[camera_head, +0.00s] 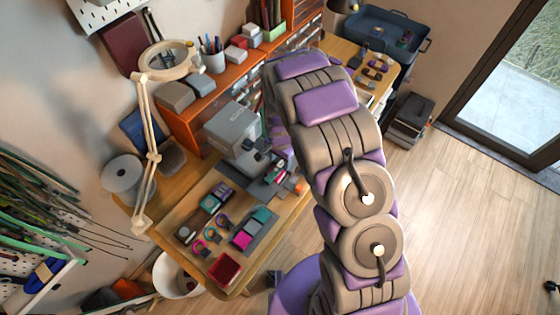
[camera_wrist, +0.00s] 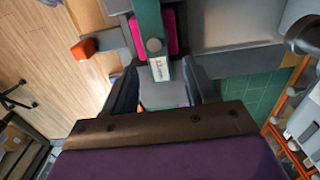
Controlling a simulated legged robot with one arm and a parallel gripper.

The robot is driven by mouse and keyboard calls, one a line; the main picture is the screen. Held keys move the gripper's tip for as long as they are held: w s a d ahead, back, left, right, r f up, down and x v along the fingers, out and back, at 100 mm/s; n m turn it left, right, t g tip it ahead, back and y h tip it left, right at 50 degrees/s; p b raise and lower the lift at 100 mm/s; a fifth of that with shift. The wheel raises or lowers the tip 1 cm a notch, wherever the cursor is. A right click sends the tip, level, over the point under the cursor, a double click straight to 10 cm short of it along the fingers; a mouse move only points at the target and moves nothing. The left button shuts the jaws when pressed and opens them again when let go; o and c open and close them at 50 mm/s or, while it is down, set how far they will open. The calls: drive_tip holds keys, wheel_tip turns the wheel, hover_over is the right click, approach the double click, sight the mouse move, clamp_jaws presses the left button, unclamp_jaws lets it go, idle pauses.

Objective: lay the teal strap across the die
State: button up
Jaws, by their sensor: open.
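In the wrist view the teal strap (camera_wrist: 148,18) runs down from the top edge to between the fingers of my gripper (camera_wrist: 160,78). A small grey round piece shows on it, and a pale printed tag (camera_wrist: 160,68) is at its near end. My gripper is open, a dark finger on each side of the tag. A pink piece (camera_wrist: 171,32) shows beside and behind the strap, set in a grey block. I cannot tell for certain whether this is the die or whether the strap touches it. In the head view my arm hides much of this spot.
The grey press-like machine (camera_head: 232,128) stands on the wooden bench. An orange knob (camera_wrist: 83,48) is left of the fingers. A red box (camera_head: 225,268), a pink block (camera_head: 242,240) and several rings lie on the bench front. A lamp (camera_head: 150,140) stands at left.

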wheel_tip(320, 180, up, 15)
drive_tip(key=p, duration=0.1)
drive_tip(key=shift+r+p, duration=0.2)
drive_tip(key=shift+p, duration=0.1)
drive_tip(key=s+d+r+n+b, duration=0.1)
drive_tip(key=s+d+r+n, duration=0.1)
drive_tip(key=s+d+r, duration=0.35)
drive_tip(key=s+d+r+n, duration=0.1)
drive_tip(key=s+d+r, duration=0.2)
drive_tip(key=s+r, duration=0.45)
drive_tip(key=s+d+r+n+g, duration=0.1)
drive_tip(key=s+d+r+n, duration=0.1)
drive_tip(key=s, duration=0.8)
drive_tip(key=s+d+r+n, duration=0.1)
drive_tip(key=s+d+n, duration=0.1)
drive_tip(key=s, duration=0.9)
drive_tip(key=shift+s+r+n+g+b, duration=0.2)
drive_tip(key=shift+r+n+g+b, duration=0.1)
drive_tip(key=shift+r+g+b, duration=0.15)
